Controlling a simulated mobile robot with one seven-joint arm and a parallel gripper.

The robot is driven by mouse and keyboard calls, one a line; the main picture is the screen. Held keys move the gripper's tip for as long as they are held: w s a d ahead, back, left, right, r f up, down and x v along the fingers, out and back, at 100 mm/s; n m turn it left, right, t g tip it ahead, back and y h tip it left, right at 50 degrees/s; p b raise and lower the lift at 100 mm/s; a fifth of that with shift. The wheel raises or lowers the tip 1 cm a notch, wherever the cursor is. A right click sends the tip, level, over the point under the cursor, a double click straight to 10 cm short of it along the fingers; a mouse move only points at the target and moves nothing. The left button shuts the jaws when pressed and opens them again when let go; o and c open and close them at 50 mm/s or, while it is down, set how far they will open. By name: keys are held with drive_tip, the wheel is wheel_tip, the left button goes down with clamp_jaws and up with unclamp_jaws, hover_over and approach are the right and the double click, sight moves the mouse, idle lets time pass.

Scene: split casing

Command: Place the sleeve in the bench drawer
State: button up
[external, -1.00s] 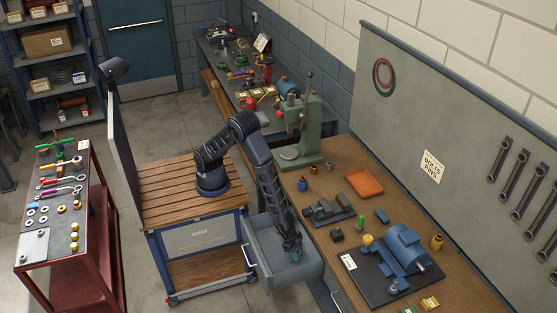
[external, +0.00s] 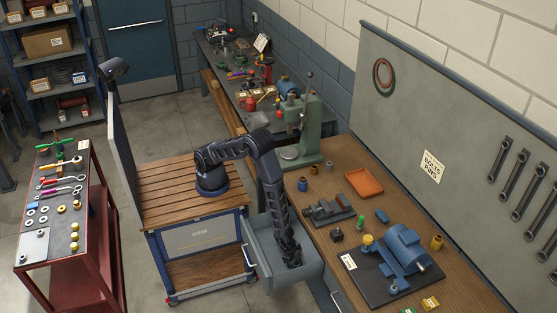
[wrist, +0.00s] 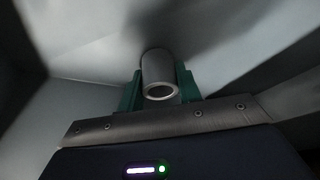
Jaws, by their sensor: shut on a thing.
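The bench drawer (external: 300,278) is pulled open at the bench's left edge. My gripper (external: 292,262) reaches down inside it, and the drawer's front and side walls partly hide the fingertips. In the wrist view, the grey sleeve (wrist: 159,76) is a short hollow tube with its open end facing the camera. My gripper's green fingers (wrist: 159,92) are shut on it, one on each side. Pale grey drawer surfaces (wrist: 85,100) surround it. I cannot tell whether the sleeve touches the drawer floor.
Small cylinders, a blue one (external: 302,184) and a brown one (external: 314,170), stand on the bench near an orange tray (external: 364,182). A vise (external: 328,211) and a blue motor unit (external: 404,250) sit further right. A green press (external: 308,130) stands behind.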

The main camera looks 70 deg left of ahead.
drive_tip(key=shift+f, duration=0.15)
drive_tip(key=o, duration=1.1)
drive_tip(key=v, duration=1.2)
drive_tip(key=shift+r, duration=0.2)
drive_tip(key=shift+w, duration=0.1)
